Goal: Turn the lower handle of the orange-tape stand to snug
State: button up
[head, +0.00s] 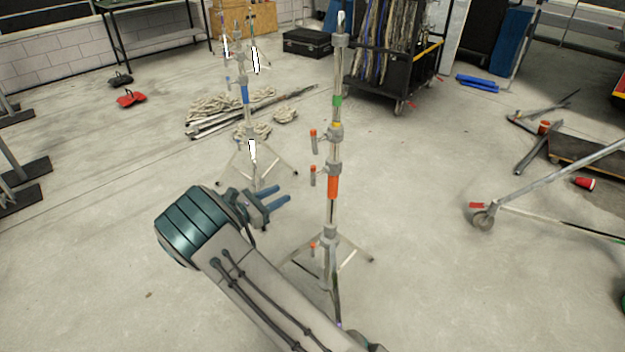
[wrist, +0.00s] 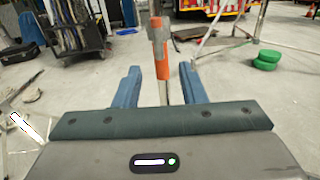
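The orange-tape stand (head: 333,187) is upright on a tripod base right of my gripper in the head view. Its orange tape band sits on the pole, with green tape higher up. Orange-tipped handles stick out left from its collars: an upper one (head: 313,138), a middle one (head: 312,175) and a lowest one (head: 312,248) near the tripod. My gripper (head: 283,194) is open and empty, left of the pole, around the tape band's height. In the wrist view the taped pole (wrist: 162,60) shows between and beyond the spread blue fingers (wrist: 160,75).
A second stand with blue tape (head: 245,94) is behind my gripper, near cable coils (head: 220,103) and poles. A black cart (head: 395,75) stands behind the orange-tape stand. A wheeled stand leg (head: 483,215) lies to the right. Floor around the tripod is mostly clear.

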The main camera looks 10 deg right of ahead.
aim_at(311, 177)
jog(key=x, duration=1.3)
jog(key=shift+w+d, duration=0.2)
jog(key=shift+w, duration=0.15)
jog(key=shift+c, duration=0.4)
jog(key=shift+p, duration=0.3)
grip_shut()
